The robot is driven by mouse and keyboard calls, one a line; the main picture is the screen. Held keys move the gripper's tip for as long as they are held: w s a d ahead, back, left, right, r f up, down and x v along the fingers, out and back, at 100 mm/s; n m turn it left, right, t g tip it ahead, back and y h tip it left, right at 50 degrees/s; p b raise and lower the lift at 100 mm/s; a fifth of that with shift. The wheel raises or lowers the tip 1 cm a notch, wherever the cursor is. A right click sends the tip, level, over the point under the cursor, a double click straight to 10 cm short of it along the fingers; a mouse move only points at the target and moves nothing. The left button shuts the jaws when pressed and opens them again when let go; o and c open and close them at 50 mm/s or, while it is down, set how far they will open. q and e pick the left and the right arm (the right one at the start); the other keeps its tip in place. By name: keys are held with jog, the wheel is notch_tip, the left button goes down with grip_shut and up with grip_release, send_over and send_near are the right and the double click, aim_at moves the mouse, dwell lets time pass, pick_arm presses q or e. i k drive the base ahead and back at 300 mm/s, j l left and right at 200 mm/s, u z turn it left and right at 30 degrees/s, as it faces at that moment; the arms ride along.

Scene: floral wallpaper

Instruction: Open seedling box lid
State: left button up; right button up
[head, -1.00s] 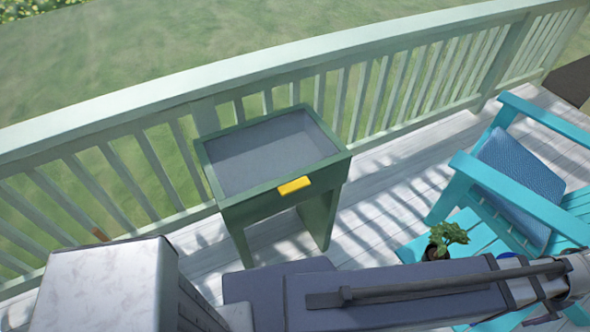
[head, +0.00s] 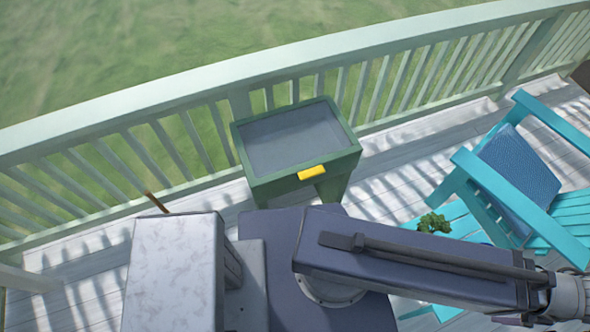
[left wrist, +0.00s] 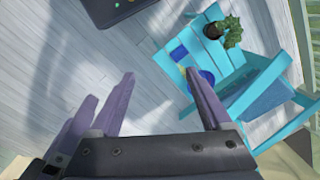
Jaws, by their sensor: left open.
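The green seedling box (head: 262,188) stands on legs by the railing, at the middle of the head view. Its lid (head: 295,140) is a grey panel in a green frame and lies flat on top, looking shut. A yellow handle (head: 312,172) is on the front edge. My left gripper (left wrist: 165,95) is open and empty in the left wrist view, with its purple fingers spread over the deck and apart from the box. Neither gripper's fingers show in the head view. Part of the box's lower front is hidden behind my own body.
A turquoise chair (head: 520,107) with a blue cushion (head: 520,168) stands at the right. A potted plant (head: 434,223) is on a turquoise table (head: 462,216) beside it. A railing (head: 90,128) runs behind the box. The white deck (head: 395,160) between box and chair is clear.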

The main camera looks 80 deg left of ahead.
aim_at(315, 168)
jog(key=i+l+u, duration=0.1)
jog(key=u, duration=2.95)
jog(key=k, duration=0.05)
